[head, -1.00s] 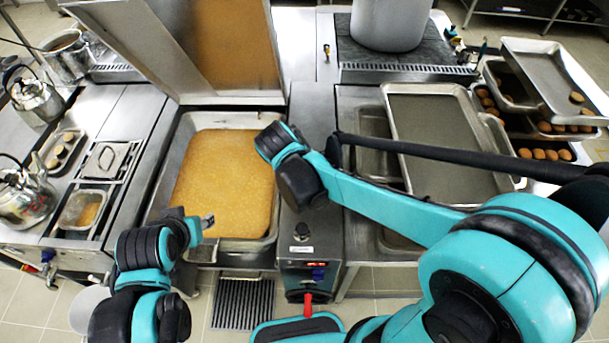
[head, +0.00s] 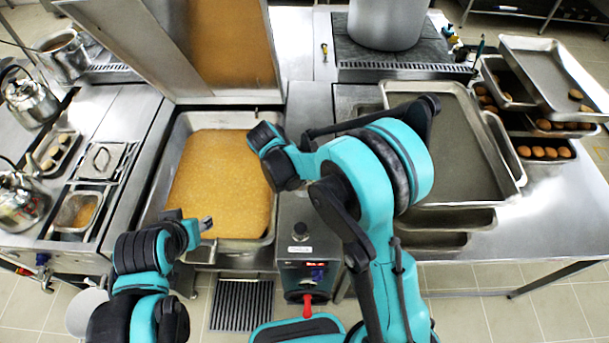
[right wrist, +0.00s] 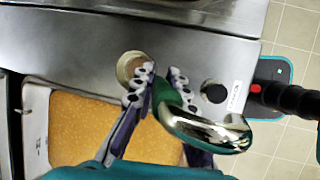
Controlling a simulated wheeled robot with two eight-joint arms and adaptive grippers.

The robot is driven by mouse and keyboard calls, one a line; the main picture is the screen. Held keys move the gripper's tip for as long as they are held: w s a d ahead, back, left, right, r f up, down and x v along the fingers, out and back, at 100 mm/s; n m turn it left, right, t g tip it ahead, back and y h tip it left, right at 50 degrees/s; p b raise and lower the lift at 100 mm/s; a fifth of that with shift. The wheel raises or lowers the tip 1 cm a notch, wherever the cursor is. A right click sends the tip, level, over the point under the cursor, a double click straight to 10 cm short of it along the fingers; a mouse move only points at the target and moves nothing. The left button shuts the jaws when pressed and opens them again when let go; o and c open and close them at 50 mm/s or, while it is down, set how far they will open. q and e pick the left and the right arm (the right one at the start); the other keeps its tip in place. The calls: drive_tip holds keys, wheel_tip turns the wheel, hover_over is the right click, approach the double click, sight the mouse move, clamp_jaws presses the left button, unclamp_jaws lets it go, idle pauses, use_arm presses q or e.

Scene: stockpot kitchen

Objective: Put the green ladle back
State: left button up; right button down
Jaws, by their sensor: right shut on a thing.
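The green ladle (right wrist: 165,97) shows in the right wrist view, with a green grip and a shiny curved metal end. My right gripper (right wrist: 158,84) is shut on its green part, one finger on each side. In the head view my right wrist hides the gripper and the ladle. A round tan patch with a pale rim shows past the fingers; I cannot tell whether it is the ladle's bowl. My left gripper (head: 207,224) is over the near left edge of the broth-filled pan (head: 218,185); its jaw opening is unclear.
The pan's raised lid (head: 185,45) stands behind it. A steel control panel with a black knob (head: 300,231) is right of the pan. A large tray (head: 400,98) lies on the right counter, a stockpot (head: 388,20) stands behind, and kettles (head: 30,100) stand left.

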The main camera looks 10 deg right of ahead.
drive_tip(key=shift+s+r, duration=0.1)
drive_tip(key=c, duration=1.5)
unclamp_jaws()
drive_tip(key=shift+a+r, duration=0.15)
drive_tip(key=shift+r, duration=0.15)
drive_tip(key=p+v, duration=0.1)
drive_tip(key=v, duration=1)
drive_tip(key=shift+r, duration=0.2)
drive_tip(key=shift+a, duration=0.1)
